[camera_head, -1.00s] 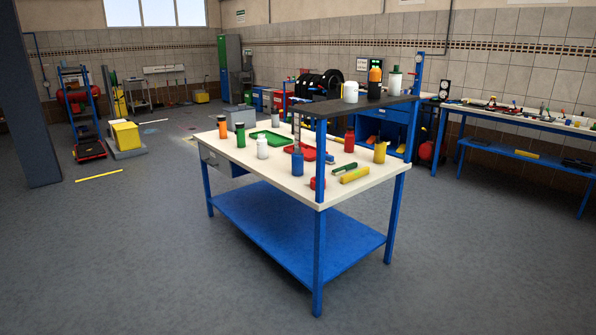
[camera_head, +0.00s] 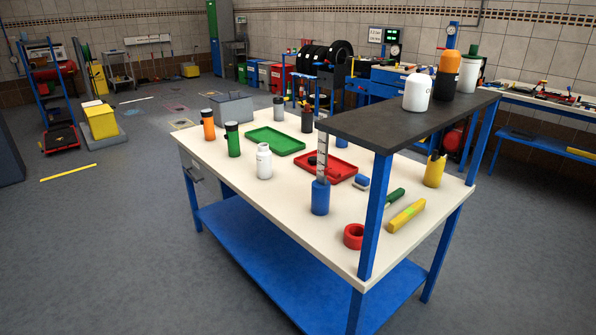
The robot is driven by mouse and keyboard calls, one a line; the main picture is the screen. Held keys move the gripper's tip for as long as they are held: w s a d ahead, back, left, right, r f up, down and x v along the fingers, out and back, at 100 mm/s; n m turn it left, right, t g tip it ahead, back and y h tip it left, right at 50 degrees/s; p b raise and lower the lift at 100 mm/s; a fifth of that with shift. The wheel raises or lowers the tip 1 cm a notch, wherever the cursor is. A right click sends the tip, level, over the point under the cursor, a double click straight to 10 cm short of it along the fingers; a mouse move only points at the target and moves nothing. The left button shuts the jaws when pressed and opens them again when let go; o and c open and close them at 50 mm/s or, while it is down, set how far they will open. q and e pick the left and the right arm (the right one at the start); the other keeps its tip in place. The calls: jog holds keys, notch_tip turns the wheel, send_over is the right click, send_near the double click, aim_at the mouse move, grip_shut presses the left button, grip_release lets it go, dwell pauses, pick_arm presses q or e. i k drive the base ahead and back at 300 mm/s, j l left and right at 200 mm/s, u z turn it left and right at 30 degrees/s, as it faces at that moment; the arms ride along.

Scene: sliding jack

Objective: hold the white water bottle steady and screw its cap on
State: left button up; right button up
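A small white bottle (camera_head: 264,161) stands upright on the white top of the workbench, left of the red tray. A larger white rounded container (camera_head: 418,92) stands on the dark raised shelf; whether it or the small one is the water bottle I cannot tell. A small dark round piece (camera_head: 312,160) lies in the red tray (camera_head: 340,173); I cannot tell if it is a cap. Neither of my grippers is in view.
The workbench (camera_head: 235,197) carries a green tray (camera_head: 275,141), an orange bottle (camera_head: 208,125), a green bottle (camera_head: 233,140), a blue container (camera_head: 320,198) and a red ring (camera_head: 354,236). The dark shelf (camera_head: 400,121) overhangs its right side.

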aim_at(263, 160)
jog(key=i+j+z, duration=0.15)
jog(key=i, duration=0.15)
jog(key=z, duration=0.45)
jog(key=i+j+z, duration=0.3)
jog(key=j+z, duration=0.25)
jog(key=j, duration=0.2)
jog(key=i+j+z, duration=0.15)
jog(key=j+z, duration=0.15)
jog(key=j, duration=0.15)
jog(key=j+z, duration=0.25)
jog(key=j, duration=0.2)
jog(key=i+j, duration=0.1)
jog(key=j, duration=0.9)
jog(key=i+j, duration=0.15)
jog(key=j, duration=0.35)
jog(key=z, duration=0.05)
